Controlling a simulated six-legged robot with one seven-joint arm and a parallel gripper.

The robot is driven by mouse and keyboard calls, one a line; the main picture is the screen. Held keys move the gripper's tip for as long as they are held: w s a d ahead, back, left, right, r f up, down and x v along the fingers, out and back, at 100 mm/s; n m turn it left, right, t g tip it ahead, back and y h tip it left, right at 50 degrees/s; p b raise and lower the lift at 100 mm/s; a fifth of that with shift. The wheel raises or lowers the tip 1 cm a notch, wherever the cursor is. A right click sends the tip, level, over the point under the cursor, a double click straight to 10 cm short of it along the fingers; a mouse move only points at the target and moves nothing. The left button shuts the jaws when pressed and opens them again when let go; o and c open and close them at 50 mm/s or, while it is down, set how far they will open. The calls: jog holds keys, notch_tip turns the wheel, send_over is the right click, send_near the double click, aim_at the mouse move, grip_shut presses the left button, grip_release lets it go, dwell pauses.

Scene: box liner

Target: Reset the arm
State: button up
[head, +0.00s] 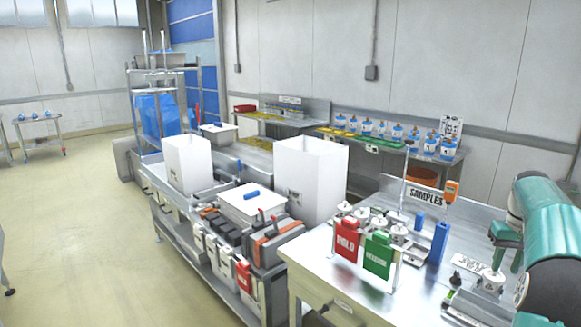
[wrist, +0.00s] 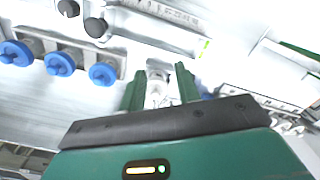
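My gripper (wrist: 160,88) shows in the wrist view as two green fingers standing apart above a dark bar and a green body. A white and metal-looking piece shows in the gap between the fingers; I see no clear contact with it. In the head view my teal and black arm (head: 545,225) fills the right edge, over the near right end of the metal worktable (head: 345,285). The fingertips are hard to make out in that view.
The worktable holds a SAMPLES sign (head: 427,196), a red card (head: 347,240), a green card (head: 378,255) and a blue block (head: 439,243). Two white bins (head: 310,180) stand left of it. Several blue knobs (wrist: 103,74) lie left of the fingers. The floor (head: 75,215) at left is open.

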jog(key=s+a+r+n+t, duration=0.1)
jog(key=s+a+r, duration=0.15)
jog(key=a, duration=0.65)
jog(key=s+a+r+t+h, duration=0.1)
jog(key=a+r, duration=0.3)
jog(key=a, duration=0.5)
jog(key=s+a+r+n+t, duration=0.1)
jog(key=s+a+r, duration=0.15)
jog(key=a, duration=0.65)
jog(key=s+a+f+t, duration=0.1)
jog(key=s+a+f, duration=0.1)
jog(key=s+a, duration=0.3)
jog(key=s+a+f+n, duration=0.1)
jog(key=s+a+f, duration=0.1)
jog(key=s+a, duration=0.3)
jog(key=s+a+f+n+t+y, duration=0.1)
jog(key=s+a+f, duration=0.2)
jog(key=s+a, duration=0.3)
jog(key=shift+s+t, duration=0.3)
jog(key=shift+s, duration=0.05)
